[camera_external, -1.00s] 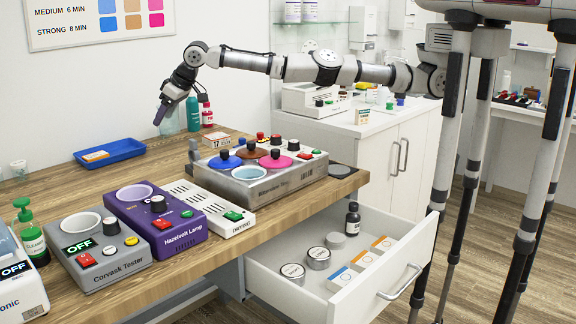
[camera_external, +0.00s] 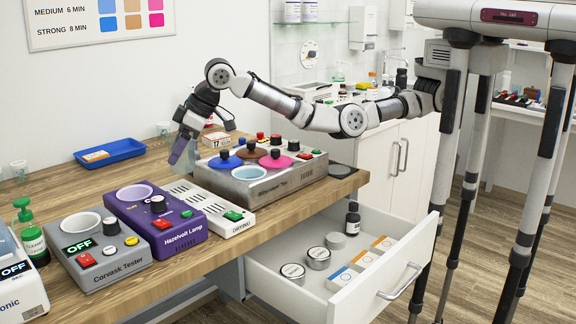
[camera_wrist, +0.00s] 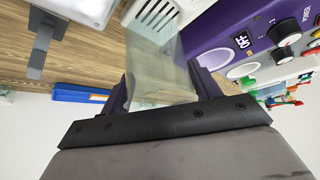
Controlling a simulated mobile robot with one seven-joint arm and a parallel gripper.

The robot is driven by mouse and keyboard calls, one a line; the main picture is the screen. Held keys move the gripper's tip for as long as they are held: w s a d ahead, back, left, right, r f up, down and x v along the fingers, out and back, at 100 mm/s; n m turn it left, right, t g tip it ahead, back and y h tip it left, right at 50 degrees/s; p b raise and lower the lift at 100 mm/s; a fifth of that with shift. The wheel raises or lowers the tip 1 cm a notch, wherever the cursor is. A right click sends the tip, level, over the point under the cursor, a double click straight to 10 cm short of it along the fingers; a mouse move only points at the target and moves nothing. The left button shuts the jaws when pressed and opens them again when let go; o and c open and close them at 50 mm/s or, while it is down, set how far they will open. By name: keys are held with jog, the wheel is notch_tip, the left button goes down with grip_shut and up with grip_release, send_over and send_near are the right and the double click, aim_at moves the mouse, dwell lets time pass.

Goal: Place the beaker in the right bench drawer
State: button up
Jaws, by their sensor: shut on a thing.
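The beaker (camera_wrist: 158,68) is clear, pale and greenish, and sits between the two fingers of my gripper (camera_wrist: 162,88) in the wrist view. In the external view my gripper (camera_external: 180,152) is shut on it above the bench, behind the purple lamp box and the white vented box. Only part of the beaker shows there, beside the dark fingers. The right bench drawer (camera_external: 388,270) is pulled open below the bench's right end, to the right of and lower than my gripper. It holds a dark bottle, several round tins and small boxes along its right side.
The bench (camera_external: 165,283) carries the purple Hazelvolt Lamp (camera_external: 180,235), a grey Corvask Tester (camera_external: 125,268), a white vented box (camera_external: 208,205) and a metal unit (camera_external: 262,188) with coloured lids. A blue tray (camera_external: 110,151) lies at the back. The drawer's front-left floor looks partly clear.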

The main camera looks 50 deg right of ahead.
jog(key=s+n, duration=0.1)
jog(key=s, duration=0.6)
jog(key=s+f+n+g, duration=0.1)
jog(key=s, duration=0.6)
jog(key=s+n, duration=0.1)
jog(key=s, duration=0.6)
jog(key=shift+s+a+f+y+p, duration=0.1)
jog(key=shift+s+f+y+p, duration=0.3)
jog(key=s+d+f+n+g, duration=0.1)
jog(key=s+d+n, duration=0.15)
jog(key=s, duration=0.65)
jog(key=s+d+f+n+g, duration=0.1)
jog(key=s+d, duration=0.3)
jog(key=s, duration=0.5)
jog(key=shift+a+f+p, duration=0.15)
jog(key=shift+f+p, duration=2.3)
jog(key=shift+f, duration=7.35)
jog(key=shift+f, duration=0.15)
jog(key=o, duration=1)
jog(key=shift+c, duration=0.2)
